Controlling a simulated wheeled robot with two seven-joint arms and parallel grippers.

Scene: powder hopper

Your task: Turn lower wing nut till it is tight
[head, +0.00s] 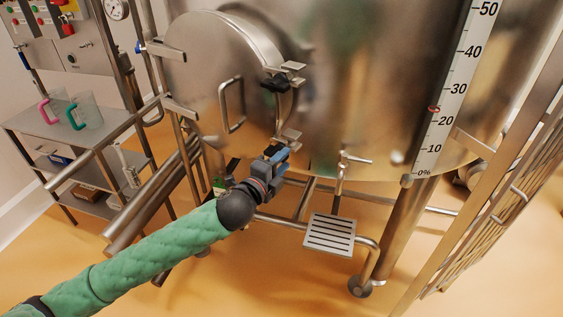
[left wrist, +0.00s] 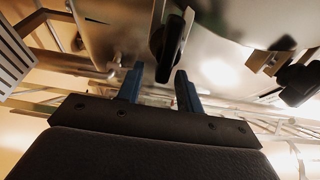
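The lower wing nut (left wrist: 168,45) is black, with its wing pointing toward my gripper in the left wrist view. In the head view it sits by the lower steel bracket (head: 287,137) at the round hatch's edge and is largely hidden by my gripper. My left gripper (head: 276,157) is just below that bracket. In the left wrist view its two blue fingers (left wrist: 160,75) are apart. The wing's near end shows at the gap between the fingertips; I cannot tell whether either finger touches it. My right gripper is not in view.
The upper black wing nut (head: 277,83) is higher on the hatch (head: 215,75), which has a steel handle (head: 231,106). Steel pipes and a slotted step (head: 330,235) lie below the hopper. A cart (head: 70,125) with jugs stands left, a railing (head: 500,190) right.

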